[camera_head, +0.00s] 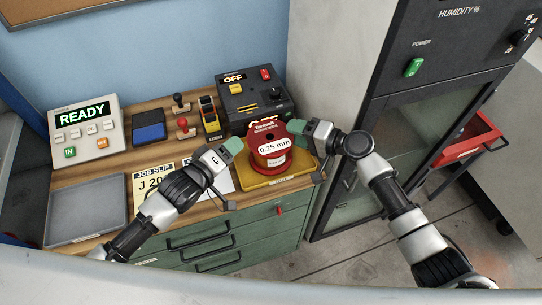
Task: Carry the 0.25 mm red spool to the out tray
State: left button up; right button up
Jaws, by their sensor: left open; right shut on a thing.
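The red spool (270,160), marked 0.25 mm, stands upright at the right end of the wooden bench, on or just above a yellow tray (290,181). I cannot tell whether it touches the tray. My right gripper (297,127) is shut on the spool's upper right rim. My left gripper (234,144) is open, its green fingertip close to the spool's left side; I cannot tell whether it touches. A grey tray (82,236) lies empty at the bench's left end. The tray labels are too small to read.
A job slip (150,185) lies mid-bench, partly under my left arm. A tall dark cabinet (425,110) stands at right.

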notch_tip(320, 180, up, 10)
dwell(0.3)
jog(key=shift+w+f, duration=0.1)
jog(key=shift+f, duration=0.05)
